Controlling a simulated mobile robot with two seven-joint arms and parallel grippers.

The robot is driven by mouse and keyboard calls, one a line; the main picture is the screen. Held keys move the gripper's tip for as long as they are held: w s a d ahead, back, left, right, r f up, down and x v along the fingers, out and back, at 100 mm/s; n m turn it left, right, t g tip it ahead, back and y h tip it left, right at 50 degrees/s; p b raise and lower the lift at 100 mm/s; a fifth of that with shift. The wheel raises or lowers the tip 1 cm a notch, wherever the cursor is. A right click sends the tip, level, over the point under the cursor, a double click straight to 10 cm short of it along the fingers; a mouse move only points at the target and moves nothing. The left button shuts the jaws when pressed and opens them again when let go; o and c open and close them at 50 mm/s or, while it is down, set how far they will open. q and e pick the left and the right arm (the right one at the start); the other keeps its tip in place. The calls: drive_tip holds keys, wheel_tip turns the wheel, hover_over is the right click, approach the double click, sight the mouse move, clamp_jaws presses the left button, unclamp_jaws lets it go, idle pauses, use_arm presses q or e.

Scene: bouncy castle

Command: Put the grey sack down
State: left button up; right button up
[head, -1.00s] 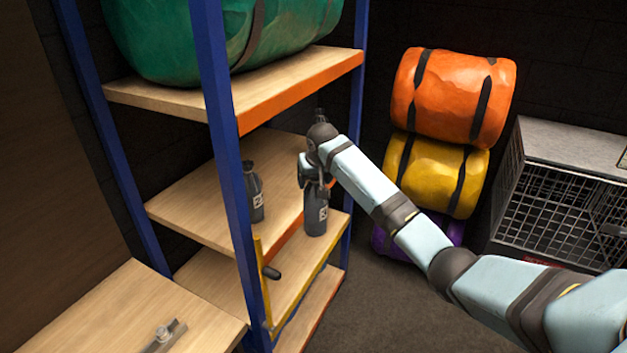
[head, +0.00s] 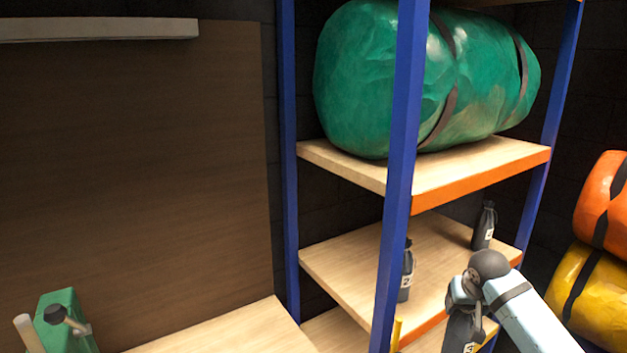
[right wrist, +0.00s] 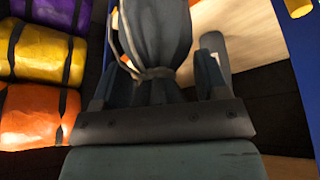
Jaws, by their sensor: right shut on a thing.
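My right gripper (head: 462,292) is at the lower right of the head view, in front of the rack's middle shelf. It is shut on a dark grey sack (head: 459,333), which hangs below it with a white label partly showing. In the right wrist view the tied neck of this sack (right wrist: 155,35) sits between the fingers of my right gripper (right wrist: 155,85). Two similar grey sacks stand upright on the middle shelf (head: 345,262): one near the blue front post (head: 406,272), one at the back right (head: 484,226). My left gripper is not in view.
A big green strapped bag (head: 365,80) fills the upper shelf (head: 480,165). Orange (head: 600,200) and yellow (head: 598,290) rolled bags are stacked at the right. A pale bench top (head: 235,330) and a green device (head: 65,310) are at lower left. Middle-shelf boards between the sacks are bare.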

drive_tip(key=s+a, duration=0.3)
drive_tip(key=s, duration=0.3)
drive_tip(key=s+a+n, duration=0.1)
drive_tip(key=s+a, duration=0.3)
drive_tip(key=s, duration=0.3)
drive_tip(key=s+a+y, duration=0.1)
drive_tip(key=s+a, duration=0.3)
drive_tip(key=s, duration=0.3)
drive_tip(key=shift+f+n, duration=0.3)
drive_tip(key=shift+n, duration=0.1)
drive_tip(key=shift+w, duration=0.1)
